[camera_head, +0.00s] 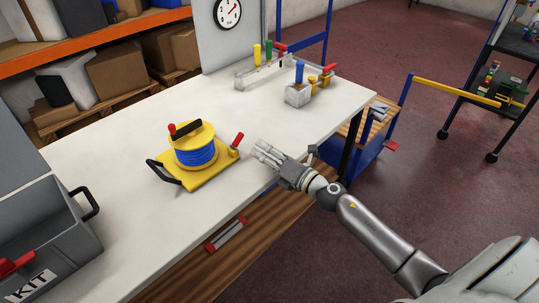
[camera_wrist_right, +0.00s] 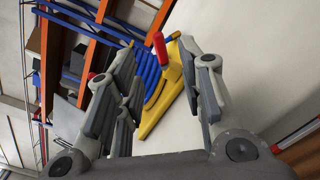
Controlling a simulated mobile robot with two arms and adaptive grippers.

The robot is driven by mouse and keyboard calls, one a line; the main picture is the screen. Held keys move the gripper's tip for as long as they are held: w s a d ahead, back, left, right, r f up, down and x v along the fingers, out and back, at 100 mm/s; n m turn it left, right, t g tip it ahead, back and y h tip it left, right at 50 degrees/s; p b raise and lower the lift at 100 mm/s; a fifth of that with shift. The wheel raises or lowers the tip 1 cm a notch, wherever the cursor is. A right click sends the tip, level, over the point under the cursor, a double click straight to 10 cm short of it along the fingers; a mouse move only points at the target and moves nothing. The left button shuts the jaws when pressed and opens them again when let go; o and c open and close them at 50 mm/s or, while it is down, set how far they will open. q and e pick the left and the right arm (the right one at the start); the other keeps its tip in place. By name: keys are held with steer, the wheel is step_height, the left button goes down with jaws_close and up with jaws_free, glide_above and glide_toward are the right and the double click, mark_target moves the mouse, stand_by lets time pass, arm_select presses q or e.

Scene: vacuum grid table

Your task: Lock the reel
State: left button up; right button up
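The reel (camera_head: 194,150) is a yellow drum wound with blue hose or cable on a yellow base plate with a black carrying handle. It stands on the white table in the head view. A red-tipped lever (camera_head: 238,140) sticks up at the right side of its base. My right gripper (camera_head: 262,152) is just right of the reel, apart from it, with its fingers spread and nothing between them. In the right wrist view, the gripper's open fingers (camera_wrist_right: 165,105) frame the red lever (camera_wrist_right: 160,46) and part of the blue-wound reel (camera_wrist_right: 148,80). My left gripper is not in view.
A grey KIT box (camera_head: 45,238) stands at the table's left. Fixtures with coloured handles (camera_head: 262,70) and a grey block (camera_head: 298,95) stand at the back right. The white table (camera_head: 120,210) is clear around the reel. A blue cart (camera_head: 362,150) stands beyond the right edge.

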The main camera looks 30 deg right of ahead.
steer(key=shift+v, duration=0.85)
